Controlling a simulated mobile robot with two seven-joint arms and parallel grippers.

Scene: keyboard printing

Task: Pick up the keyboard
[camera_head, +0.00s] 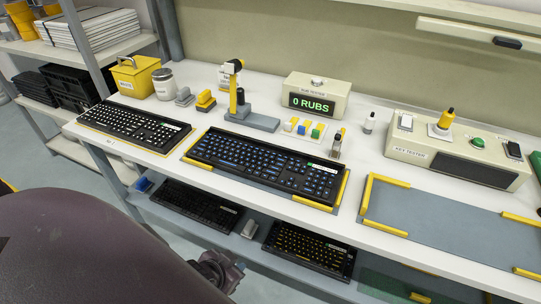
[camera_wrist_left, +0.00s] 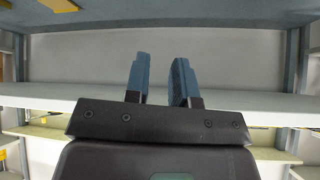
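A black keyboard with bluish keys (camera_head: 265,163) lies on the worktable inside a mat with yellow edge guides. A second black keyboard with white markings (camera_head: 135,125) lies to its left on the same table. Two more black keyboards are on the shelf below, one dark (camera_head: 195,205) and one with yellow markings (camera_head: 309,250). My left gripper shows in the wrist view (camera_wrist_left: 160,80), its two blue fingers apart with nothing between them. It faces shelving, and no keyboard shows there. My right gripper is in neither view.
An empty grey mat with yellow guides (camera_head: 440,212) is at the right. Behind the keyboards stand a "0 RUBS" display box (camera_head: 316,97), a key tester (camera_head: 455,150), a yellow bin (camera_head: 136,76) and a jar (camera_head: 163,84). The table's front edge overhangs the lower shelf.

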